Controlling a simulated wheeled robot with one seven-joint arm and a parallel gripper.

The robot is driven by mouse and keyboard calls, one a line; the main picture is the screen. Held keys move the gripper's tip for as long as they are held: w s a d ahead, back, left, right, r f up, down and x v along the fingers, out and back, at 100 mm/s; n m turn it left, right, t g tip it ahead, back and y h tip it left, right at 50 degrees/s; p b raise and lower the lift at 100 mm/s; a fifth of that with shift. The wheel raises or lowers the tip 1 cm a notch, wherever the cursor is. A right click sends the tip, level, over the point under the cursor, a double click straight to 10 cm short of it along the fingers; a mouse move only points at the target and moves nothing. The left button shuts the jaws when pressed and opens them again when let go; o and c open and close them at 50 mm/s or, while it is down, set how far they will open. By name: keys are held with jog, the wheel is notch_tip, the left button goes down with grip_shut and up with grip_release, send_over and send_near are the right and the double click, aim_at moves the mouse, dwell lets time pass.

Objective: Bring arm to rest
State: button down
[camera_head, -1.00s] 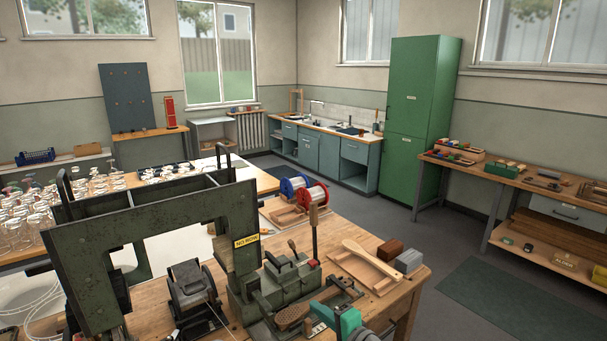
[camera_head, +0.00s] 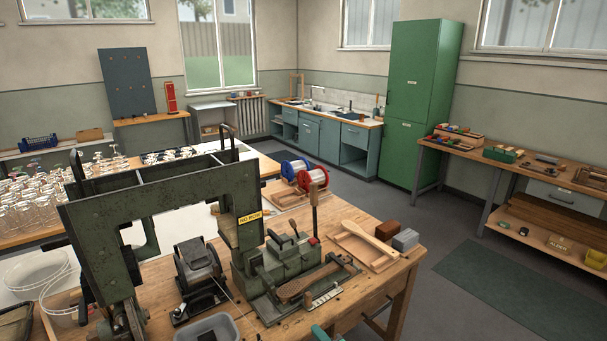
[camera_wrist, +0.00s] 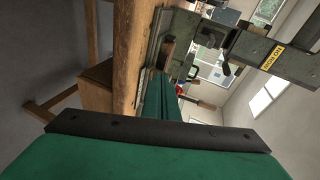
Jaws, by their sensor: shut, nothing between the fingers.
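My gripper (camera_wrist: 158,90) shows in the wrist view as green fingers closed together, with nothing seen between them. It is beside the wooden edge of the workbench (camera_wrist: 133,40). In the head view only a small teal part of my arm or gripper (camera_head: 320,332) shows at the bottom edge, by the front of the workbench (camera_head: 345,305). The rest of my arm is out of view. A green tufting machine (camera_head: 285,262) stands on the bench with a brush-shaped wooden piece (camera_head: 308,283) in front of it.
A tall dark green frame (camera_head: 160,200) with a yellow label rises at the bench's left. A wooden tray with a paddle (camera_head: 370,243), two blocks (camera_head: 405,239) and red and blue spools (camera_head: 303,175) are on the bench. The floor to the right is clear around a green mat (camera_head: 520,290).

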jog(key=s+f+n+h, duration=0.25)
jog(key=s+f, duration=0.45)
jog(key=s, duration=0.6)
jog(key=s+f+n+h, duration=0.1)
jog(key=s+f+h, duration=0.35)
jog(key=s, duration=0.85)
jog(key=s+a+r+n+t, duration=0.1)
jog(key=s+r+n, duration=0.3)
jog(key=s, duration=0.7)
jog(key=s+a+r+n+t, duration=0.1)
jog(key=s+a+r+n, duration=0.2)
jog(key=s+r, duration=0.4)
jog(key=s+n, duration=0.1)
jog(key=s, duration=0.3)
jog(key=shift+s+a+r+y, duration=0.15)
jog(key=shift+r+y, duration=0.1)
jog(key=shift+y, duration=0.15)
